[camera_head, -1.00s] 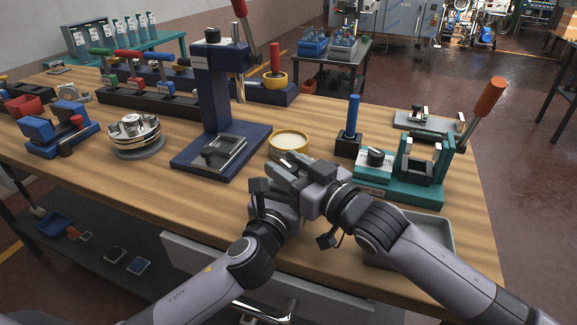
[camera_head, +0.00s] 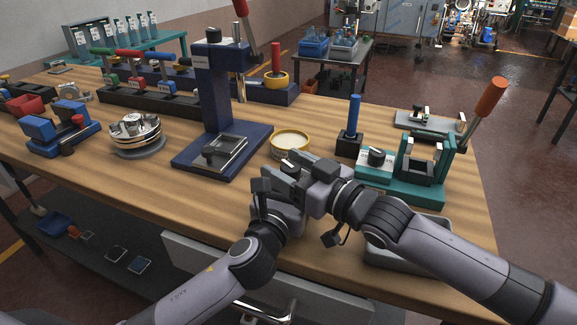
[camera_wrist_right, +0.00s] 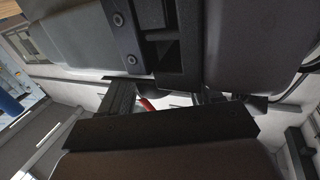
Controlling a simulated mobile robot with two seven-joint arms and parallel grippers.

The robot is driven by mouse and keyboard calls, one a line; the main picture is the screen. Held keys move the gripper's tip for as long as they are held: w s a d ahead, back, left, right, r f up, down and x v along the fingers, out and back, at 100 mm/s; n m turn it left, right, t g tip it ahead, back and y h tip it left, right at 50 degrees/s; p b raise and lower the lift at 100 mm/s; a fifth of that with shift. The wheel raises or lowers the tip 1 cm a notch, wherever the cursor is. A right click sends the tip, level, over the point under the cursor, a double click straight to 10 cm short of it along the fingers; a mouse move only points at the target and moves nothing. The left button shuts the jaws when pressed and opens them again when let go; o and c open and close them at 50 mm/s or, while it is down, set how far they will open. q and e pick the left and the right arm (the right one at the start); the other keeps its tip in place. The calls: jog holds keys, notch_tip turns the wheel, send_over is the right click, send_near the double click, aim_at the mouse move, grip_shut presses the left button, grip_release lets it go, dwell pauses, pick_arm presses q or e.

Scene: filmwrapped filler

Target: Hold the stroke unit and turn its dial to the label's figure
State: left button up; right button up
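My right gripper (camera_head: 292,173) and my left gripper (camera_head: 270,187) are close together above the front of the bench, overlapping in the head view. Their fingertips are hard to separate, and I cannot tell whether a small unit is held between them. In the right wrist view, dark gripper parts (camera_wrist_right: 165,130) fill the picture, with a thin red sliver between them. A teal device (camera_head: 415,190) stands to the right of the grippers, with a black dial (camera_head: 377,156) on a pale face and an orange-handled lever (camera_head: 490,97). Neither gripper touches it. No figure is legible.
A dark blue press (camera_head: 213,110) stands behind the grippers. A yellow-rimmed round dish (camera_head: 290,141) and a blue-handled tool on a black block (camera_head: 349,145) are just beyond. A grey tray (camera_head: 440,228) is partly behind my right arm.

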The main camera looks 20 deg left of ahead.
aim_at(288, 166)
jog(key=shift+w+r, duration=0.1)
pick_arm(q)
jog(key=shift+a, duration=0.1)
pick_arm(e)
notch_tip(288, 166, up, 10)
jog(key=shift+f, duration=0.1)
dwell(0.4)
pick_arm(q)
jog(key=o, duration=1.3)
